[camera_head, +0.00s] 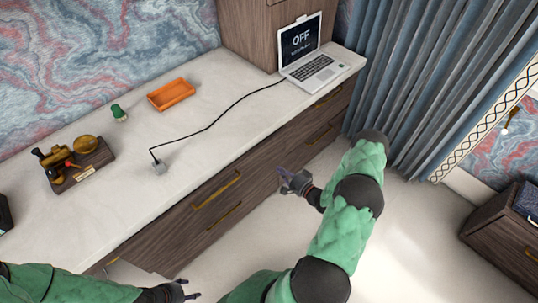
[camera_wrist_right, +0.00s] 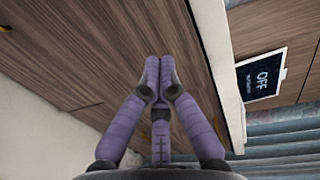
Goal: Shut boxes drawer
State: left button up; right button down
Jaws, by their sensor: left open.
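The long wooden cabinet (camera_head: 185,225) has drawers with gold handles under a pale countertop. The middle drawer fronts carry an upper handle (camera_head: 216,189) and a lower one (camera_head: 224,214); these fronts look flush. More drawers (camera_head: 323,101) sit under the laptop end. My left arm partly hides the cabinet's left end, so I cannot tell how its drawer stands. My right gripper (camera_head: 282,179) is close to the cabinet front, right of the middle handles. In the right wrist view its purple fingers (camera_wrist_right: 158,75) are together and empty, before the wood front (camera_wrist_right: 90,50). My left gripper (camera_head: 193,290) is open and empty at the bottom.
The countertop (camera_head: 215,110) bears an orange tray (camera_head: 171,94), a green-topped item (camera_head: 119,113), a brass device (camera_head: 75,160) and a laptop (camera_head: 307,55) reading OFF, with a black cable. Blue curtains (camera_head: 430,70) hang right. A small cabinet (camera_head: 500,235) stands right. Pale floor (camera_head: 420,240) is clear.

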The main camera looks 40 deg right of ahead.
jog(key=s+d+t, duration=0.1)
jog(key=s+d, duration=0.2)
jog(key=m+b, duration=0.1)
jog(key=b, duration=0.3)
send_near(265, 147)
jog(key=w, duration=0.7)
jog(key=shift+a, duration=0.35)
jog(key=shift+w, duration=0.15)
jog(key=w+b, duration=0.1)
jog(key=w, duration=0.3)
jog(key=shift+w+a+f+b, duration=0.1)
jog(key=shift+w+a+b, duration=0.15)
jog(key=shift+b, duration=0.15)
jog(key=shift+d, duration=0.15)
